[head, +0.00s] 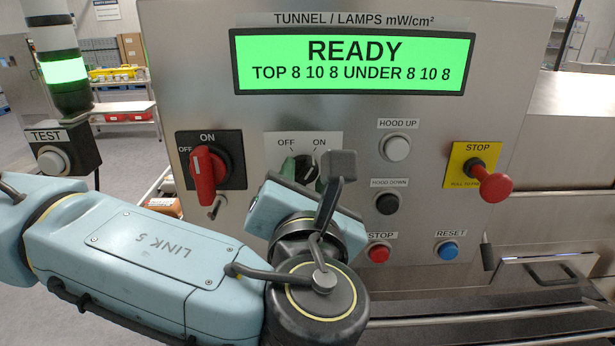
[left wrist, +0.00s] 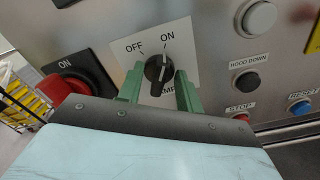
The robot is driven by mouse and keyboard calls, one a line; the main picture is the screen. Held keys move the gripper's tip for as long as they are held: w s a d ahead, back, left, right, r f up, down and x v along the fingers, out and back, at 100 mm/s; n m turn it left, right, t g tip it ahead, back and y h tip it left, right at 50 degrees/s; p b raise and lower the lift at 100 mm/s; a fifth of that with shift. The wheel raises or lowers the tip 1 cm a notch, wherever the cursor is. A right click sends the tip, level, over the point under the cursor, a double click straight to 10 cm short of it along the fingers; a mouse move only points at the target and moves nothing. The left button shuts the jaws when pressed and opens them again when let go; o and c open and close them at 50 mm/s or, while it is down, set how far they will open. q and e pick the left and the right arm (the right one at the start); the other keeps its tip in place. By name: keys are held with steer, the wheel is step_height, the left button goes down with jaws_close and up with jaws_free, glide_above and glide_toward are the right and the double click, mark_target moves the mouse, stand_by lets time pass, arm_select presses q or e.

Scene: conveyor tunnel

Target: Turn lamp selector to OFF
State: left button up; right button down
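The lamp selector is a black knob on a white plate marked OFF and ON, and shows clearly in the left wrist view (left wrist: 158,70). Its white mark points up toward ON. The lower word on the plate is mostly hidden. In the head view the selector plate (head: 330,145) is partly covered by my left arm. My left gripper (left wrist: 159,90) has its two green fingers apart, one on each side of the knob, with narrow gaps visible. In the head view its fingertips (head: 302,170) are at the selector. My right gripper is not in view.
A red rotary switch (head: 205,175) stands left of the selector. Hood buttons (head: 397,148), a red stop button (head: 379,251), a blue reset button (head: 448,250) and a protruding red STOP mushroom (head: 494,184) are to the right. The green display (head: 353,62) reads READY.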

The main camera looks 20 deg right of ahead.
arm_select(q)
steer(key=shift+c, duration=0.3)
jaws_close()
